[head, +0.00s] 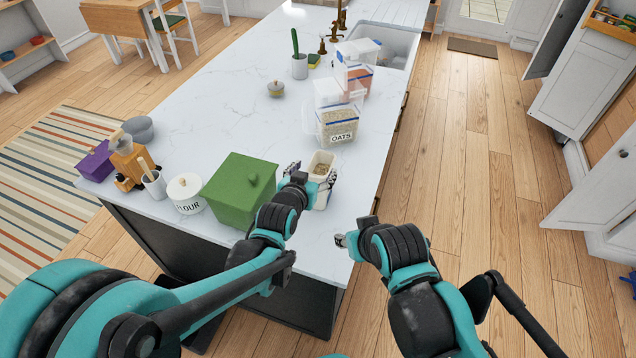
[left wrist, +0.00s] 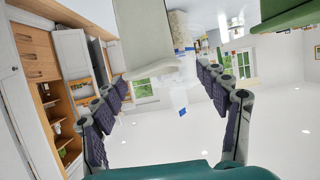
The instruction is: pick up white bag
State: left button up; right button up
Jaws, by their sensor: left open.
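The white bag (head: 321,168) stands upright on the white counter, open at the top with something light brown inside. My left gripper (head: 311,174) is open at the bag, with one finger on each side of it; contact cannot be told. In the left wrist view the bag (left wrist: 146,42) shows as a pale smooth shape at the top, between and beyond the spread fingers (left wrist: 165,80). My right gripper (head: 342,240) is by the counter's right front edge, mostly hidden behind its own arm, so its jaws cannot be read.
A green lidded box (head: 238,190) stands close left of the bag, beside a flour canister (head: 187,194). An oats container (head: 337,122) stands just behind, with another clear container (head: 355,70) beyond it. The counter's right edge is close. The middle of the counter (head: 230,100) is clear.

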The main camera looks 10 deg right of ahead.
aim_at(326, 158)
pick_arm(q)
jog(key=x, duration=0.2)
jog(key=b+x, duration=0.1)
jog(key=x, duration=0.1)
jog(key=shift+s+d+f, duration=0.2)
jog(key=shift+d, duration=0.1)
jog(key=shift+w+d+f, duration=0.1)
jog(key=shift+w+d, duration=0.1)
jog(key=shift+w, duration=0.15)
grip_shut()
